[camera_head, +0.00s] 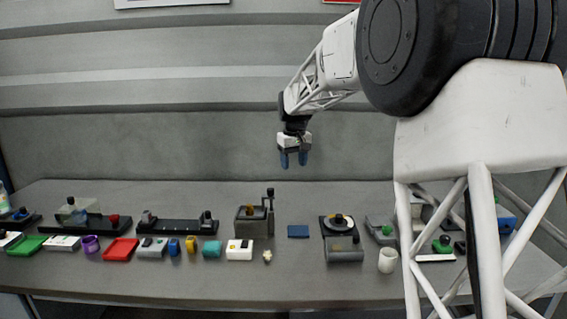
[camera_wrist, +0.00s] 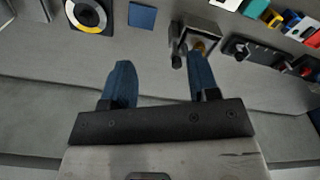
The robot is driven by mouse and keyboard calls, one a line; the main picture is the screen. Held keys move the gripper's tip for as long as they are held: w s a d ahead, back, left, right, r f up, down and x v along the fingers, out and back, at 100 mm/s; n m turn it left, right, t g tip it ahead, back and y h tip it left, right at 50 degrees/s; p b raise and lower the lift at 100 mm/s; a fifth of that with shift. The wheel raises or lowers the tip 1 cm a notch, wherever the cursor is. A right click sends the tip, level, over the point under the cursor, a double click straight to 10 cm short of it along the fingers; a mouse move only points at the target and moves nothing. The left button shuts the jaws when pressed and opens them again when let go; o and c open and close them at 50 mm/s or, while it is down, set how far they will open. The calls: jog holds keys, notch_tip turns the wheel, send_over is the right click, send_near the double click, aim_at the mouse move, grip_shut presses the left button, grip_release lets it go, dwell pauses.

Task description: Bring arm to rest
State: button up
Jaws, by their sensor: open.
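My gripper (camera_head: 293,159) hangs above the back part of the grey table (camera_head: 190,284), fingers pointing down. Its two blue fingers stand apart with nothing between them, as the wrist view (camera_wrist: 159,80) also shows. My white arm reaches in from the right of the head view. A grey box-like device with an upright lever (camera_head: 254,217) stands below and to the left of the gripper. A flat blue square (camera_head: 298,231) lies on the table below the gripper. A black device with a round disc (camera_head: 338,225) stands to the right of the square.
Several small items line the table's front left, among them a red tray (camera_head: 121,249), a teal block (camera_head: 212,249) and a white box (camera_head: 239,250). A white cup (camera_head: 388,260) stands at the right. My arm hides part of the right side. The air around the gripper is clear.

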jog(key=s+d+r+m, duration=0.1)
jog(key=s+d, duration=0.2)
jog(key=s, duration=0.7)
jog(key=s+d+r+m+t, duration=0.1)
jog(key=s+d, duration=0.3)
jog(key=s, duration=0.5)
jog(key=s+d+r+m, duration=0.1)
jog(key=s+d, duration=0.2)
jog(key=s, duration=0.7)
jog(key=s+d+f, duration=0.1)
jog(key=s+f, duration=0.2)
jog(key=s, duration=0.6)
jog(key=s+d+f+m, duration=0.1)
jog(key=s+f, duration=0.3)
jog(key=s, duration=0.5)
jog(key=s+d+f+m+t, duration=0.1)
jog(key=s+d+f, duration=0.2)
jog(key=s, duration=0.6)
jog(key=shift+f, duration=0.45)
